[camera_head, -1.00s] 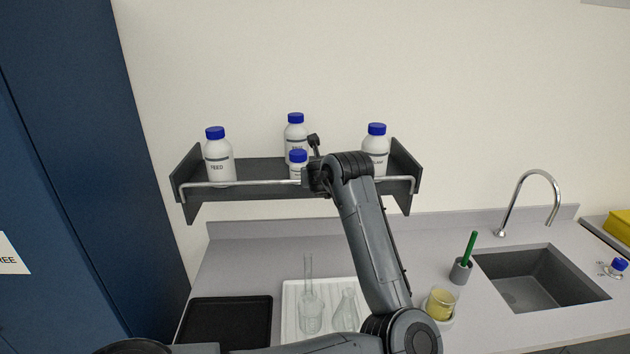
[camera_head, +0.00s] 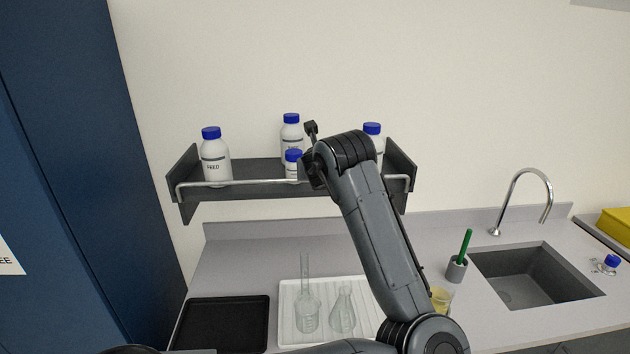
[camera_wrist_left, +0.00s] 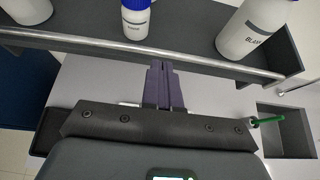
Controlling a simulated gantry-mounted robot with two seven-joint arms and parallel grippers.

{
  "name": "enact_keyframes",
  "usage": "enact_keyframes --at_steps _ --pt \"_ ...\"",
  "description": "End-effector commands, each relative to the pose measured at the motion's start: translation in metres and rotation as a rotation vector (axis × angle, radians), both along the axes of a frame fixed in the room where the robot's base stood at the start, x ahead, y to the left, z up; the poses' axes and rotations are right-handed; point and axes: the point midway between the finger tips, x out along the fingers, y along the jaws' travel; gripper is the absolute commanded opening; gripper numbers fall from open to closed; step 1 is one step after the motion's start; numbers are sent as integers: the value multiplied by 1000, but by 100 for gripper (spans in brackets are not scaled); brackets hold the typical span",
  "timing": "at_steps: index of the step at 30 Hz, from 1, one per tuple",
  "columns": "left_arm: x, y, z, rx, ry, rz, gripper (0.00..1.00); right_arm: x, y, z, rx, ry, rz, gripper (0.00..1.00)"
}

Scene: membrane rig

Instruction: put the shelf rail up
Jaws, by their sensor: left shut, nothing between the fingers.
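The shelf rail (camera_head: 245,183) is a thin silver bar along the front of the dark wall shelf (camera_head: 252,168), with bent ends near the side brackets. It sits low, near the shelf's front edge. In the left wrist view the rail (camera_wrist_left: 90,42) crosses in front of the bottles. My left gripper (camera_wrist_left: 158,66) is shut and empty. Its fingertips are close to the rail's middle, just below it in the picture; I cannot tell whether they touch. In the head view my left wrist covers part of the rail and hides the fingers. My right gripper is not in view.
White bottles with blue caps stand on the shelf, among them FEED (camera_head: 215,160), a small one (camera_head: 293,166) and BLANK (camera_wrist_left: 255,28). Below are a black tray (camera_head: 222,300), a white tray (camera_head: 287,300) with glassware, a green-handled brush (camera_head: 465,243) and a sink (camera_head: 520,288).

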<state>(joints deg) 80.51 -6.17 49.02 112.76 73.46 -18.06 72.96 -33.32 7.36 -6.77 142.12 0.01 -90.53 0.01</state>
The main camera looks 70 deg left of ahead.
Motion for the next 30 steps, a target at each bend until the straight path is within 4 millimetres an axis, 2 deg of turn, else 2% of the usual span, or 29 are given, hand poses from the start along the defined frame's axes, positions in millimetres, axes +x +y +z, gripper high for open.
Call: enact_keyframes --at_steps 6,12,30 --pt "-4 -19 29 1 -2 -1 0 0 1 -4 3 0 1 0" --pt "-6 -28 42 0 0 0 0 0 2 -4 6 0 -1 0" --pt "-6 -29 42 0 7 1 0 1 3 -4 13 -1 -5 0"
